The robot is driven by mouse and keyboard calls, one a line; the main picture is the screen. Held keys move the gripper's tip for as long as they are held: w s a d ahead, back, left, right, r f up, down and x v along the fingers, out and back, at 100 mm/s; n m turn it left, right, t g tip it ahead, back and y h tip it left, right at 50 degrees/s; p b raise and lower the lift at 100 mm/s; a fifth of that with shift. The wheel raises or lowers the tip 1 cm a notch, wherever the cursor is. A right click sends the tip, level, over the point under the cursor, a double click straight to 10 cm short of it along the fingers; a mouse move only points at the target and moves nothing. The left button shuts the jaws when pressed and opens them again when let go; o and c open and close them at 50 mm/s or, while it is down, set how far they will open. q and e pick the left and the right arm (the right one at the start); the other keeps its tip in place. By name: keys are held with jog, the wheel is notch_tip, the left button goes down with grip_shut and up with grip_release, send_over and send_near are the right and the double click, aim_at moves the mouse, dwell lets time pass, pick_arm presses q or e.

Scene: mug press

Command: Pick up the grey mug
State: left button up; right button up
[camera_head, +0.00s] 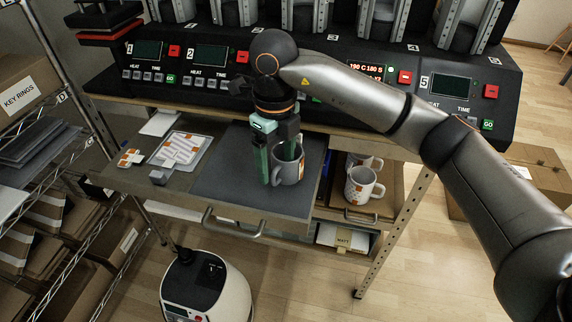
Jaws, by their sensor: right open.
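My right gripper (276,168) points straight down at the mug. Its green fingers are apart, one outside the mug's left side and the other at or inside the mouth, so the wall lies between them. I cannot tell whether either finger touches the mug. The left gripper is not in view.
The dark mat (225,180) has free room left of the mug. A tray with printed sheets (181,150) lies further left. White patterned mugs (362,185) stand on the shelf at right. The press console (200,60) runs along the back. A metal drawer handle (235,224) juts out in front.

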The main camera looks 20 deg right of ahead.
aim_at(277, 170)
notch_tip(277, 170, down, 4)
jog(key=shift+f, duration=0.2)
jog(key=shift+c, duration=0.3)
grip_shut()
dwell(0.3)
